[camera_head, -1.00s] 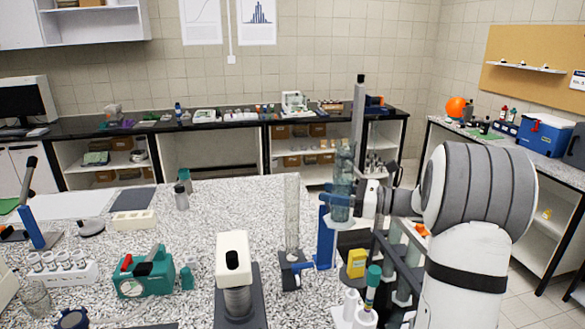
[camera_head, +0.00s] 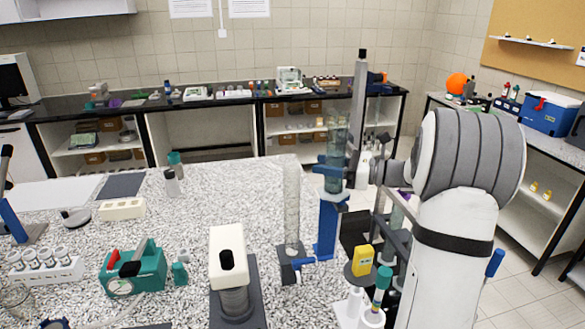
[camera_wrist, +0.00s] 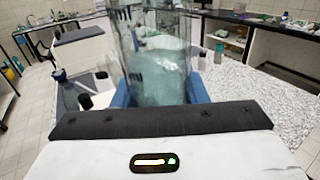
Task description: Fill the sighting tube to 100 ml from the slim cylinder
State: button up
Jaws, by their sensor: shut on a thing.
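The slim cylinder (camera_head: 337,150) is a clear, upright vessel with bluish liquid in it. My gripper (camera_head: 333,172) is shut around it and holds it in the air to the right of the sighting tube. In the wrist view the cylinder (camera_wrist: 158,55) stands between my blue fingers, with pale liquid visible low in it. The sighting tube (camera_head: 291,205) is a tall, clear, upright tube on a dark base. It looks empty, and its scale is too small to read. The cylinder's mouth is above and to the right of the tube's top, apart from it.
A blue stand (camera_head: 327,228) is close to the right of the tube. A white-topped device (camera_head: 229,257) stands at its left front. A yellow object (camera_head: 362,260) is at the right. A teal device (camera_head: 134,270) and a vial rack (camera_head: 45,268) are at the left. The counter behind the tube is clear.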

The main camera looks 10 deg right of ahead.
jog(key=shift+r, duration=0.15)
jog(key=shift+d+r+n+g+h, duration=0.15)
jog(key=shift+n+g+h, duration=0.15)
jog(key=shift+n+h, duration=0.35)
jog(key=shift+d+f+g+h+b, duration=0.3)
jog(key=shift+f+h+b, duration=0.15)
jog(key=shift+h, duration=0.4)
jog(key=shift+r+n+g+h+p, duration=0.35)
jog(key=shift+r+n+h, duration=0.25)
jog(key=shift+h, duration=0.2)
jog(key=shift+f, duration=0.2)
jog(key=shift+s+d+h+b, duration=0.1)
jog(key=shift+h+b, duration=0.2)
jog(key=shift+h, duration=0.3)
jog(key=shift+d+f+n+g+h+b, duration=0.15)
jog(key=shift+d+f+n+h+b, duration=0.1)
jog(key=shift+f+h+b, duration=0.2)
jog(key=shift+d+f+n+g+h+b, duration=0.1)
jog(key=shift+d+f+n+h+b, duration=0.1)
jog(key=shift+f+h, duration=0.25)
jog(key=shift+d+r, duration=0.1)
jog(key=shift+d, duration=0.05)
jog(key=shift+d+h, duration=0.3)
jog(key=shift+h, duration=0.2)
